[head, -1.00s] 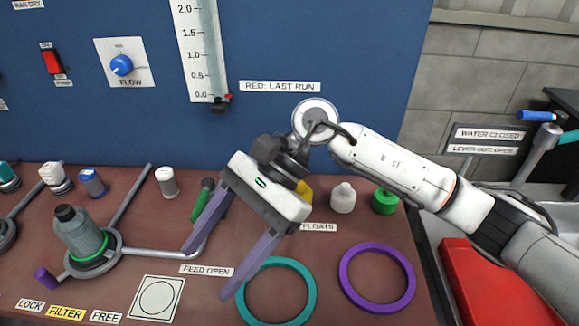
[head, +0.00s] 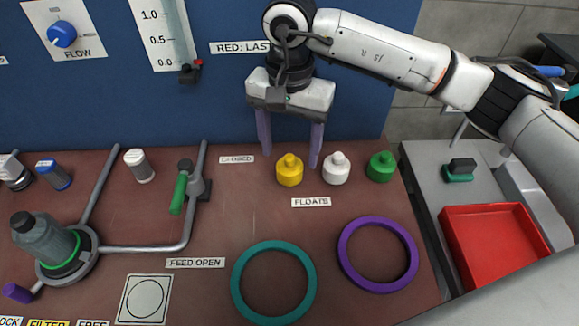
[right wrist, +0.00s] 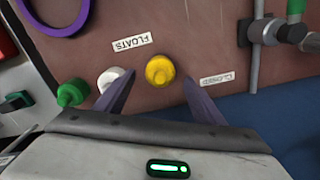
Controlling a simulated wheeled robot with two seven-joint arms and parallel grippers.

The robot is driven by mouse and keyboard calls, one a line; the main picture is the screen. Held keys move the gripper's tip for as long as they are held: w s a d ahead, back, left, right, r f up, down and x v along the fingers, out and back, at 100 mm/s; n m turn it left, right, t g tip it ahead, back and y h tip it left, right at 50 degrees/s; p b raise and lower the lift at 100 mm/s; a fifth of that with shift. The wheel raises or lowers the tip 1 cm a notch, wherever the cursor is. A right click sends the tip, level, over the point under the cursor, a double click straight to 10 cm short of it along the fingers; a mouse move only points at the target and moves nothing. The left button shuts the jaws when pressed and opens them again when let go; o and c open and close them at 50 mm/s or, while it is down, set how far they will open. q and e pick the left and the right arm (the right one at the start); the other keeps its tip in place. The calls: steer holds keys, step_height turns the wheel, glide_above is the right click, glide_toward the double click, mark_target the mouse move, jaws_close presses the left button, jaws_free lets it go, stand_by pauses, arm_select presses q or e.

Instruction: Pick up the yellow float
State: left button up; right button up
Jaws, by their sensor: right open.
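The yellow float (head: 289,171) stands upright on the brown bench behind the FLOATS label, at the left of a row of three floats. The white float (head: 336,169) is just right of it and the green float (head: 380,167) is at the right end. My right gripper (head: 291,160) is open and empty, pointing down behind and above the yellow float. In the right wrist view the yellow float (right wrist: 160,71) shows between the two purple fingers (right wrist: 158,85), apart from both. One finger partly covers the white float (right wrist: 108,79). My left gripper is out of view.
A teal ring (head: 240,282) and a purple ring (head: 346,266) lie in front of the floats. A green-handled valve (head: 179,193) stands on the left. The blue panel (head: 225,105) rises behind; a red tray (head: 492,212) is right.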

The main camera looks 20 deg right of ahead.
mark_target(290, 156)
step_height(290, 156, down, 3)
steer(key=shift+f, duration=0.2)
steer(key=shift+c, duration=0.4)
steer(key=c, duration=1.1)
steer(key=shift+o, duration=0.2)
steer(key=shift+r, duration=0.15)
step_height(290, 156, up, 10)
steer(key=shift+f, duration=0.1)
